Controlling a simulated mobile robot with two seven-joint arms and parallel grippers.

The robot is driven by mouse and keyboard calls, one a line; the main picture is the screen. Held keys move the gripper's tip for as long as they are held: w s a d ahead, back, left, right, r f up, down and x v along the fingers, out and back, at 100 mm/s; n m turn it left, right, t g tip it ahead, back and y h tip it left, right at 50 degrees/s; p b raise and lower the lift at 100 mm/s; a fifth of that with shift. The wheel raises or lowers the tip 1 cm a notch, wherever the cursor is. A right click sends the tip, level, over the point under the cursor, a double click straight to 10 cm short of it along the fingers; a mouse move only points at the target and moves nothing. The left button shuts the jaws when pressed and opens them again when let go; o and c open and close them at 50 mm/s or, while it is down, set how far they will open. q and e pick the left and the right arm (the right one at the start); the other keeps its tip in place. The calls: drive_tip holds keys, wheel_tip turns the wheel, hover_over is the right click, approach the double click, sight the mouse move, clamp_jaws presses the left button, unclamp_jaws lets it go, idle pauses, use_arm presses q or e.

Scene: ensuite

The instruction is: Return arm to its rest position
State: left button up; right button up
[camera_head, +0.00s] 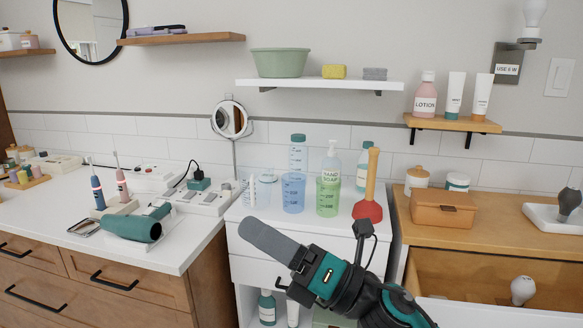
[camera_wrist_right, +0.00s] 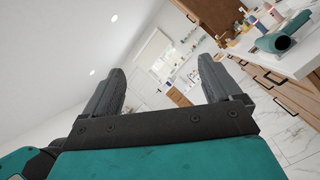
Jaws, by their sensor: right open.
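My right gripper (camera_head: 262,236) reaches in from the bottom of the head view, in front of the white counter, with its fingers pointing up and to the left. Only one grey finger shows clearly there. In the right wrist view, both fingers of the right gripper (camera_wrist_right: 160,72) stand well apart with nothing between them, so it is open and empty. My left gripper is in neither view.
A red plunger (camera_head: 368,209), a green cup (camera_head: 327,197) and a blue cup (camera_head: 293,193) stand on the counter behind the gripper. A teal hair dryer (camera_head: 133,226) lies at left. An open drawer (camera_head: 450,275) holding a bulb (camera_head: 522,290) is at right.

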drive_tip(key=d+f+m+t+h, duration=0.3)
drive_tip(key=d+f+m+h, duration=0.25)
drive_tip(key=m, duration=0.35)
drive_tip(key=d+f+m+t+h+p, duration=0.1)
drive_tip(key=d+f+m+t+h, duration=0.3)
drive_tip(key=f+m, duration=0.4)
drive_tip(key=d+f+m+t+h, duration=0.35)
drive_tip(key=f+m+h, duration=0.2)
drive_tip(key=m, duration=0.55)
drive_tip(key=s+d+f+m+g+h, duration=0.2)
drive_tip(key=s+d+f+m+g, duration=0.1)
drive_tip(key=s+f, duration=0.4)
drive_tip(key=s+d+f+m+g+h, duration=0.2)
drive_tip(key=s+d+f+m+g, duration=0.2)
drive_tip(key=s+f+m, duration=0.3)
wheel_tip(320, 180, down, 3)
drive_tip(key=shift+s+d+f+m+h+p, duration=0.15)
drive_tip(key=shift+s+d+m+h+p, duration=0.1)
drive_tip(key=shift+d+m+h+p, duration=0.35)
drive_tip(key=shift+d, duration=0.15)
drive_tip(key=shift+c, duration=0.5)
